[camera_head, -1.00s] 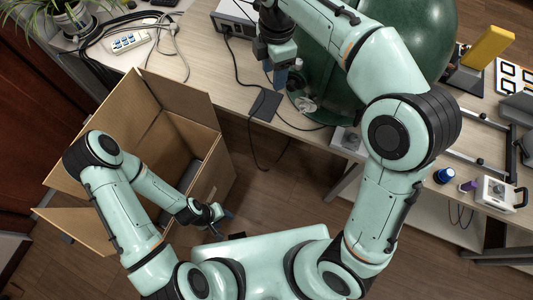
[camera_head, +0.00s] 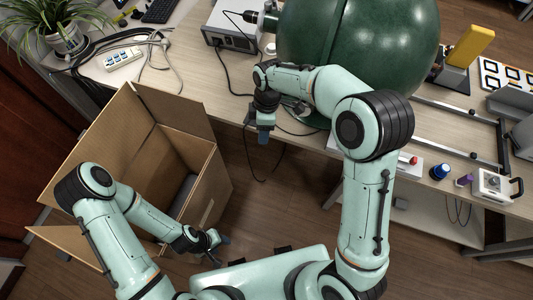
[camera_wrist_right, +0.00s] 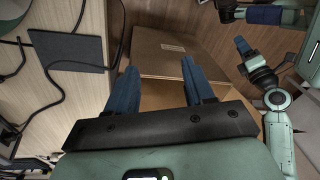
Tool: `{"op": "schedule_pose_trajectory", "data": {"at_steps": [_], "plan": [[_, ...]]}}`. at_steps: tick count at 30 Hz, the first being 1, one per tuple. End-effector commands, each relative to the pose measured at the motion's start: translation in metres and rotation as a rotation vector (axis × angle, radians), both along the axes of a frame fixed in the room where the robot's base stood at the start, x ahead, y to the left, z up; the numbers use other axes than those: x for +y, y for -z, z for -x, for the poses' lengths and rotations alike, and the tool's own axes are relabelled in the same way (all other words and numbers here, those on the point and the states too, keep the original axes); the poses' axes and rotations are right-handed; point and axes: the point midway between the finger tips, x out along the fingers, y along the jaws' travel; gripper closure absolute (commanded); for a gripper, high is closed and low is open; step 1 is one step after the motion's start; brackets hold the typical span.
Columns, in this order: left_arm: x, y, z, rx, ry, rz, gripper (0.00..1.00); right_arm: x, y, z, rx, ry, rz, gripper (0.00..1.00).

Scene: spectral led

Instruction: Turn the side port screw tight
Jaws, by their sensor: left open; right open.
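The large dark green sphere (camera_head: 390,40) stands on the table, with a black cylindrical fitting (camera_head: 262,19) at its left side. I cannot make out the side port screw for certain in either view. My right gripper (camera_head: 263,137) points down near the table's front edge, below and left of the sphere. In the right wrist view its two blue fingers (camera_wrist_right: 160,88) are wide apart with nothing between them. My left gripper (camera_head: 224,240) is low in front of my body beside the box, away from the table; it also shows in the right wrist view (camera_wrist_right: 243,46).
An open cardboard box (camera_head: 212,172) stands on the floor at left. A grey instrument box (camera_head: 228,28) with cables sits left of the sphere. A power strip (camera_head: 122,59), a metal frame (camera_head: 458,112), a blue-capped bottle (camera_head: 440,172) and a white box (camera_head: 492,186) lie on the table.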

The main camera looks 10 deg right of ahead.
Motion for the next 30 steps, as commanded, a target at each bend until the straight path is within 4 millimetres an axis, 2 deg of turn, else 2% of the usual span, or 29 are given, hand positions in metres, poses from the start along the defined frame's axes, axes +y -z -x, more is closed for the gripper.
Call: {"op": "schedule_pose_trajectory", "data": {"at_steps": [1, 6, 15, 21, 30], "plan": [[0.000, 0.002, 0.002, 0.002, 0.000, 0.000, 0.52, -0.001, 0.012, 0.003, 0.011, 0.023, -0.003, 0.47], [0.000, 0.005, 0.005, 0.006, 0.000, 0.000, 0.52, -0.003, 0.045, 0.011, 0.030, 0.112, -0.013, 0.47], [0.000, 0.009, 0.008, 0.009, 0.000, 0.000, 0.52, -0.006, 0.087, 0.025, 0.055, 0.235, -0.027, 0.47], [0.000, 0.010, 0.009, 0.010, 0.000, 0.000, 0.52, -0.007, 0.096, 0.028, 0.059, 0.268, -0.031, 0.47], [0.000, 0.010, 0.009, 0.010, 0.000, 0.000, 0.52, -0.007, 0.097, 0.028, 0.059, 0.270, -0.032, 0.47]]}}
